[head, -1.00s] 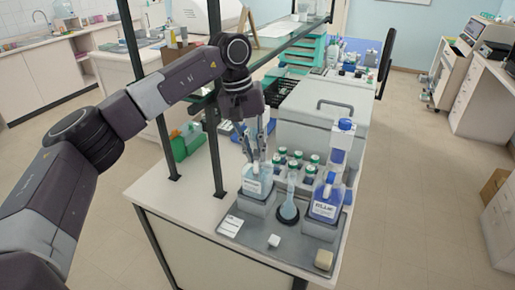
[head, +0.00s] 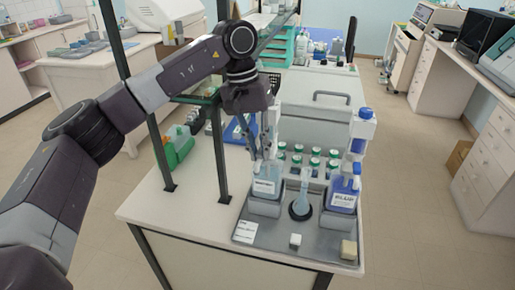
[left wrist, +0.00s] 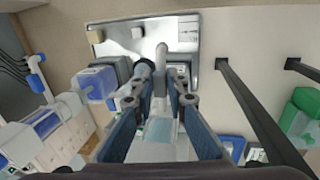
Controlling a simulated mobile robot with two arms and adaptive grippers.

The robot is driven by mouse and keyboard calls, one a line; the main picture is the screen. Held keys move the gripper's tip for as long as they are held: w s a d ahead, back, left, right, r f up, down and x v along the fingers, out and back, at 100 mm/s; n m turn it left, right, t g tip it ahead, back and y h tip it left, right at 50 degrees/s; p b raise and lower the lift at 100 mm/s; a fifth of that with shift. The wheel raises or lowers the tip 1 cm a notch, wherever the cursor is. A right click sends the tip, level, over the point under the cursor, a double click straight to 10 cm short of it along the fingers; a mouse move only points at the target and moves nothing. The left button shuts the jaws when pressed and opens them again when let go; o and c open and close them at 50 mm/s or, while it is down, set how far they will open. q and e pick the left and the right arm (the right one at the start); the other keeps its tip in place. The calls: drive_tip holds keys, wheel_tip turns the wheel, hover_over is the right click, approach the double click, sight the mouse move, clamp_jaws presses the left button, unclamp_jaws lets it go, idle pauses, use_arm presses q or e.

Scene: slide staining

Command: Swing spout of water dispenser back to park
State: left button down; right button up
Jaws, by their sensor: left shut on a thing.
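The water dispenser (head: 265,187) is a pale bottle with a white label, standing upright at the left of the grey tray (head: 270,250). My left gripper (head: 266,154) reaches down onto its top and is shut on the spout. In the left wrist view, the grey spout (left wrist: 161,55) runs out from between the fingertips (left wrist: 160,92) towards the tray's front edge. A flask (head: 301,195) stands in a dark round base beside the dispenser, to its right. The fingers hide part of the dispenser's head. My right gripper is not in view.
A blue dispenser (head: 344,190) stands at the tray's right. Green-capped bottles (head: 314,160) stand behind the flask. A white cube (head: 295,240) and a beige block (head: 348,249) lie at the tray's front. Dark shelf posts (head: 217,150) rise left of my gripper.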

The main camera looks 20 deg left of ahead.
use_arm(q)
drive_tip(key=shift+d, duration=0.15)
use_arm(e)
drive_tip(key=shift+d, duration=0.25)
use_arm(q)
drive_tip(key=c, duration=1.9)
unclamp_jaws()
wheel_tip(320, 180, up, 7)
drive_tip(key=a, duration=0.1)
drive_tip(key=shift+a+r, duration=0.15)
drive_tip(key=shift+a, duration=0.05)
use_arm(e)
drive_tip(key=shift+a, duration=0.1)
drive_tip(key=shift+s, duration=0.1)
